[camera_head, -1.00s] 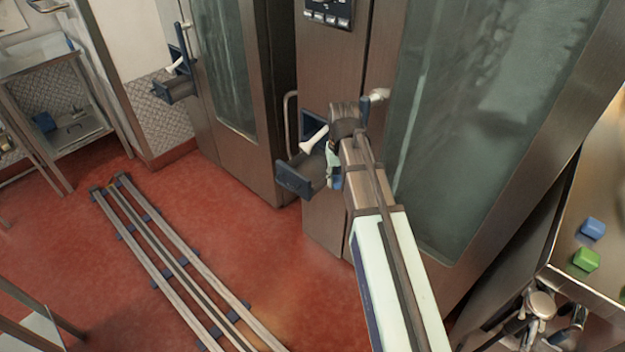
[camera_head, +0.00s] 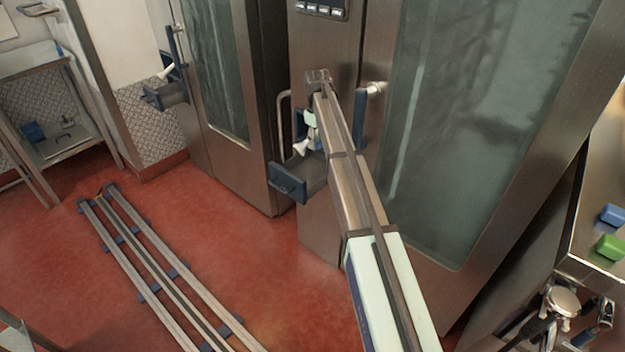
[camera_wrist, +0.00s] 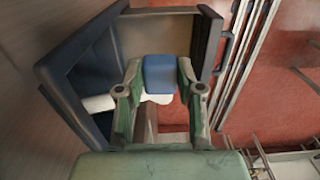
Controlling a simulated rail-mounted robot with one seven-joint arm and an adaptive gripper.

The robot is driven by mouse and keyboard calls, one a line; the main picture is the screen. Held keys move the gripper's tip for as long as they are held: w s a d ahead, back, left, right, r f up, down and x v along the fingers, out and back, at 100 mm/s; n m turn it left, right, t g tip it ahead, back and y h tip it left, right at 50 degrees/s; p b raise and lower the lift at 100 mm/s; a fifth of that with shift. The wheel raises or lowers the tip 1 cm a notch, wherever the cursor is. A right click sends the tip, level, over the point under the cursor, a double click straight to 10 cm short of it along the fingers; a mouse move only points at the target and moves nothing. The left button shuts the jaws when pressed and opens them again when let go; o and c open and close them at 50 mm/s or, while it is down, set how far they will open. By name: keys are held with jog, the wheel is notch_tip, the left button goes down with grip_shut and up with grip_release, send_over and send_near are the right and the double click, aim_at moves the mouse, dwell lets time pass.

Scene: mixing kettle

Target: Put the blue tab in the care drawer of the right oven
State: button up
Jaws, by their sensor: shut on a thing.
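My gripper (camera_wrist: 159,82) is shut on a blue tab (camera_wrist: 159,70), gripped between the two green fingers. In the wrist view the tab appears over the open care drawer (camera_wrist: 208,42) of the right oven; the height between them is hard to tell. In the head view this dark blue drawer (camera_head: 287,184) sticks out of the right oven (camera_head: 338,60), and my gripper is above its inner end, partly hidden by my arm. A white piece (camera_wrist: 98,103) lies across the drawer area and partly behind the gripper.
The left oven has its own open drawer (camera_head: 165,97) with a white piece. A vertical oven handle (camera_head: 360,120) stands close to the right of my arm. Another blue block (camera_head: 613,215) and a green block (camera_head: 611,247) lie on the right counter. Floor rails (camera_head: 165,270) run at left.

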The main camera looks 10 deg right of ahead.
notch_tip(320, 180, down, 19)
jog(key=shift+r+p, duration=0.15)
jog(key=shift+p, duration=0.3)
jog(key=o, duration=1.1)
notch_tip(320, 180, up, 12)
jog(key=shift+b, duration=0.45)
